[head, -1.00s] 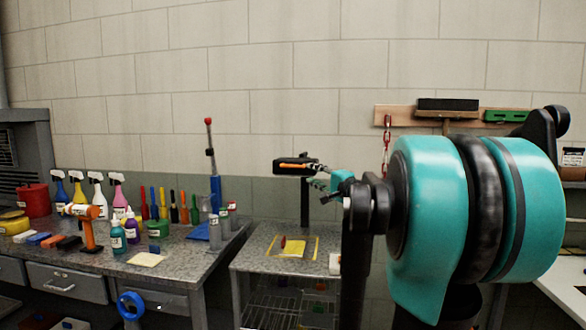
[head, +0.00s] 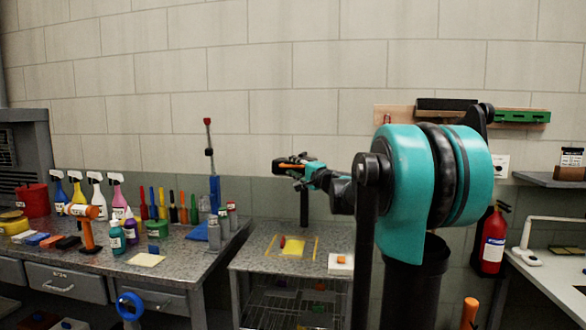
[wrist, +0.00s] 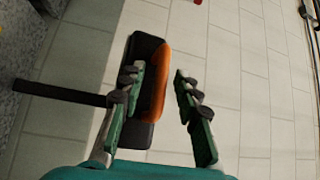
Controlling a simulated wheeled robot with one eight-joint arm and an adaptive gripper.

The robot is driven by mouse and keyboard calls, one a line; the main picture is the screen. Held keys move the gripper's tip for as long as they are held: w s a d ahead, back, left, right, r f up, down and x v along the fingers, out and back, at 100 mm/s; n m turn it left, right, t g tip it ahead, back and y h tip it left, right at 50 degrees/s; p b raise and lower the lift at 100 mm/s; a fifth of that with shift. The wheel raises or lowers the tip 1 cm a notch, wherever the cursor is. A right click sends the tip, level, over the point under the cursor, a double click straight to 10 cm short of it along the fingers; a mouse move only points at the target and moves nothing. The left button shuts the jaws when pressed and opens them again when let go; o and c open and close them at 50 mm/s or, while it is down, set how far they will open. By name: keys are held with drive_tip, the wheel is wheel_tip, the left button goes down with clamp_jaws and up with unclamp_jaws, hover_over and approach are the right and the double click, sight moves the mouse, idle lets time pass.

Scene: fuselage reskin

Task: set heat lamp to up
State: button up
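The heat lamp is a black head (head: 284,166) with an orange strip, on a dark post (head: 304,210) that rises behind the small grey cart. My gripper (head: 304,172) is right at the lamp head in the head view and overlaps its right part. In the wrist view my gripper (wrist: 160,104) is open, with green fingers spread apart. The lamp head (wrist: 148,52) shows beyond the left finger, its orange strip in the gap between the fingers. The right finger is clear of the lamp. I cannot tell whether the left finger touches it.
The cart top (head: 262,248) holds a yellow-marked area and a small white block (head: 340,264). The workbench (head: 195,262) at left carries spray bottles and tools. A wall rack (head: 470,115) is behind my arm. A fire extinguisher (head: 492,243) hangs at right.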

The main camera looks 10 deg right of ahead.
clamp_jaws()
idle(0.3)
drive_tip(key=w+d+r+m+g, duration=0.1)
drive_tip(key=w+r, duration=0.2)
drive_tip(key=r, duration=0.5)
drive_tip(key=w+d+r+m+g+h, duration=0.1)
drive_tip(key=w+r, duration=0.3)
drive_tip(key=r, duration=0.4)
drive_tip(key=w+d+r+m+g, duration=0.1)
drive_tip(key=w+r+m+g, duration=0.1)
drive_tip(key=r, duration=0.6)
drive_tip(key=shift+w+d+r+g, duration=0.2)
drive_tip(key=shift+w+r+g, duration=0.1)
drive_tip(key=shift+w, duration=0.4)
unclamp_jaws()
